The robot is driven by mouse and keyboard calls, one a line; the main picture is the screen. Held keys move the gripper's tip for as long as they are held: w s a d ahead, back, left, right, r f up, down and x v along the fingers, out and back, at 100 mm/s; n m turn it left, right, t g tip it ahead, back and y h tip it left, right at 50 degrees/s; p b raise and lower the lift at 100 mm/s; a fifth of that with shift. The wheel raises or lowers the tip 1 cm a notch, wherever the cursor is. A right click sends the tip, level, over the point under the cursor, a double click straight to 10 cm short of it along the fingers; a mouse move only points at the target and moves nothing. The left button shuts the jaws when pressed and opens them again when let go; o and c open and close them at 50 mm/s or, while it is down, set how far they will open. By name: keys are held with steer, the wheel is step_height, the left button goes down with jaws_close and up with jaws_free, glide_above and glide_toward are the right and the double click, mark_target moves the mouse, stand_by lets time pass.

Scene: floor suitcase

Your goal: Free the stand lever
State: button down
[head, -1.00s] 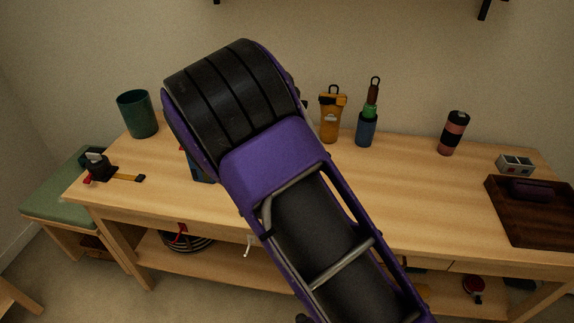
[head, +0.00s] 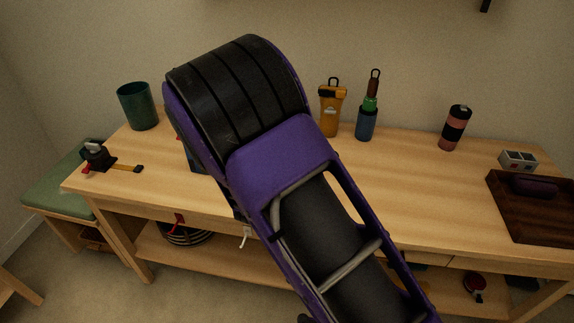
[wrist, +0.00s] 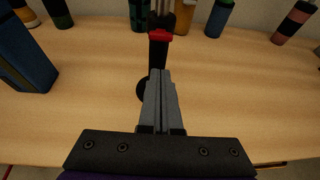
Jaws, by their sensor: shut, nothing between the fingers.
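In the wrist view, a dark upright post with a red lever-like part (wrist: 160,36) stands on the wooden table, with a round black base (wrist: 142,91) partly hidden by my fingers. Pale metal shows above the red part. My gripper (wrist: 160,75) is shut and empty, its fingertips pointing at the post just below the red part. I cannot tell whether the fingertips touch the post. In the head view, my arm covers the middle of the table, hiding this stand and my fingertips.
The wooden table (head: 420,190) holds a green cup (head: 137,106), an orange case (head: 331,108), a blue bottle (head: 366,124), a pink-and-black tumbler (head: 454,128) and a dark tray (head: 530,225). A blue box (wrist: 22,55) stands left of my gripper. A black tool (head: 97,157) lies at the table's left end.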

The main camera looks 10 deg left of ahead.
steer(key=s+r, duration=0.5)
steer(key=s, duration=0.1)
steer(key=shift+s+a+r, duration=0.2)
steer(key=shift+a+r, duration=0.05)
steer(key=shift+a, duration=0.2)
